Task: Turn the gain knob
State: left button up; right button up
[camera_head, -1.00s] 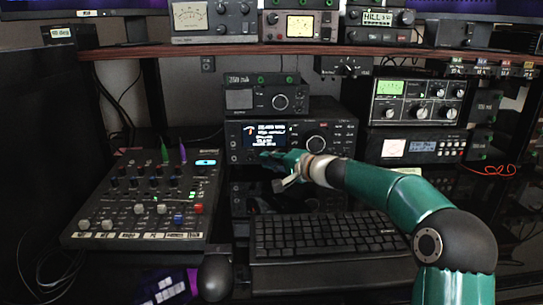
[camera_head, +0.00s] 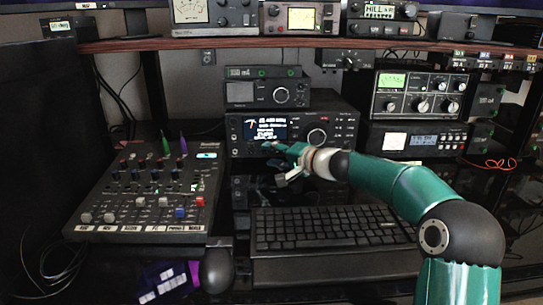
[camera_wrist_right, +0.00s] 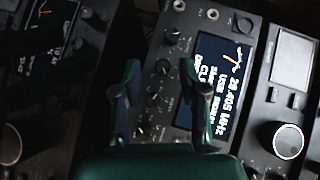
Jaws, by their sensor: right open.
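The black radio (camera_head: 347,124) stands on the desk under a shelf unit, with a lit screen (camera_head: 268,129) and a large knob (camera_head: 317,137). In the right wrist view, turned sideways, several small knobs sit beside its screen (camera_wrist_right: 215,90), among them an upper one (camera_wrist_right: 165,67) and a middle one (camera_wrist_right: 153,99). I cannot read which is the gain knob. My right gripper (camera_head: 272,148) is at the radio's lower front, below the screen. In the wrist view its green fingers (camera_wrist_right: 160,75) are open, with small knobs between them and nothing held. Contact cannot be told. My left gripper is not visible.
A mixer (camera_head: 150,190) with many small knobs lies at left. A keyboard (camera_head: 325,228) and mouse (camera_head: 217,267) are in front of the radio. A smaller unit (camera_head: 265,94) sits on top of the radio. More equipment (camera_head: 416,95) stands at right.

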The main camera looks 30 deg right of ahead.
jog(key=v, duration=1.1)
jog(key=shift+f, duration=0.1)
